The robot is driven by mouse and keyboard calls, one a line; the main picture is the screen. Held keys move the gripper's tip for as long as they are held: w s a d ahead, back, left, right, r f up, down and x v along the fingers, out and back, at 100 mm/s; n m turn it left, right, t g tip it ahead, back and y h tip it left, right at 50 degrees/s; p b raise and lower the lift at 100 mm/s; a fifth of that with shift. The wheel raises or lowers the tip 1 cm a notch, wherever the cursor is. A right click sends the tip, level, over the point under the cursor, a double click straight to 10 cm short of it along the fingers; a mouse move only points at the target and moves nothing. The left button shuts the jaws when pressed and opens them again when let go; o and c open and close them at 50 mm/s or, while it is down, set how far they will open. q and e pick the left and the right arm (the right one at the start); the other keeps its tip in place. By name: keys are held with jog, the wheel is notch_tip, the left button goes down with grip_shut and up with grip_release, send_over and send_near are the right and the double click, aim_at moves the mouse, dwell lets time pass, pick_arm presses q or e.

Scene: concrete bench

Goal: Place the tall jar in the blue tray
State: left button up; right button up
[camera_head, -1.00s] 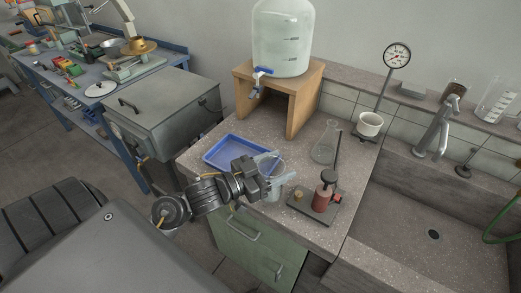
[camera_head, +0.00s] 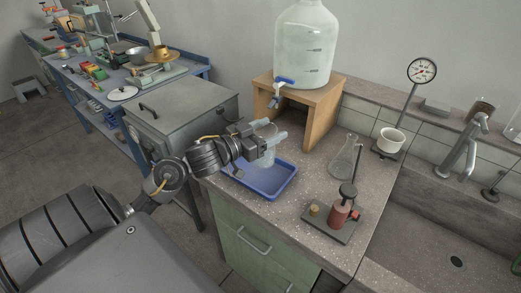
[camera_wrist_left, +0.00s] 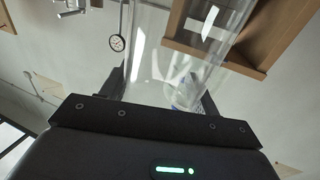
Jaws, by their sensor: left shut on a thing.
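My left gripper (camera_head: 266,141) is shut on a clear, see-through jar (camera_head: 266,157). The jar is over the far left part of the blue tray (camera_head: 268,190) in the head view; I cannot tell whether its base touches the tray floor. In the left wrist view the jar (camera_wrist_left: 185,45) stands large between the two dark fingers. The tray lies on the bench top near its left front corner, and the gripper and jar hide part of it. My right gripper is not in view.
A wooden stand (camera_head: 322,118) with a large bottle (camera_head: 306,45) and its blue tap is close behind the tray. A conical flask (camera_head: 343,158) and a red device on a plate (camera_head: 340,215) stand to the right. The sink (camera_head: 430,225) is farther right.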

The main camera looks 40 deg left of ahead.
pick_arm(q)
jog(key=w+a+f, duration=0.1)
jog(key=a+f, duration=0.3)
jog(key=f, duration=0.4)
jog(key=shift+w+f+b, duration=0.3)
jog(key=shift+w+b, duration=0.05)
jog(key=shift+w, duration=0.05)
jog(key=shift+f, duration=0.1)
jog(key=o, duration=1)
jog(key=shift+f, duration=0.1)
jog(key=o, duration=0.4)
